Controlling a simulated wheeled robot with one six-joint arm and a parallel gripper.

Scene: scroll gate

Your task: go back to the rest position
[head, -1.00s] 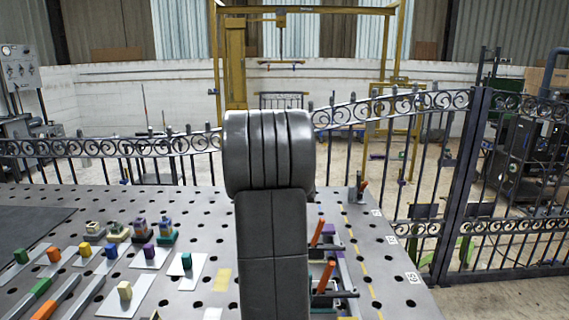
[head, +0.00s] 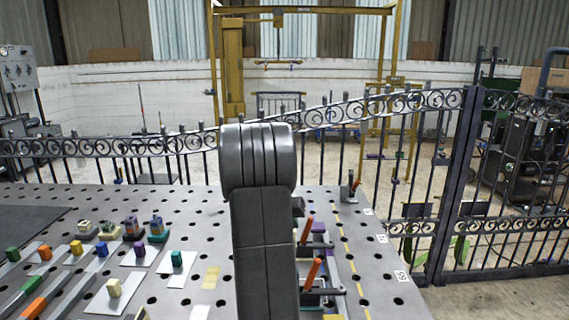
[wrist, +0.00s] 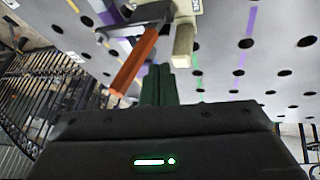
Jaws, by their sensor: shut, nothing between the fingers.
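My gripper (wrist: 165,72) shows in the wrist view as two dark green fingers held together, with nothing between them. Its dark body fills the lower part of that view. An orange-handled clamp (wrist: 133,62) and a pale beige part (wrist: 184,45) are near the fingertips in the picture. I cannot tell how far the fingers are from them. In the head view my own arm stands upright in the middle and hides the gripper.
The perforated metal table (head: 205,205) holds small coloured blocks on the left, including a green block (head: 177,258). Orange-handled clamps (head: 312,272) stand just right of my arm. A wrought-iron fence (head: 335,160) runs behind, with a gate (head: 520,190) at right.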

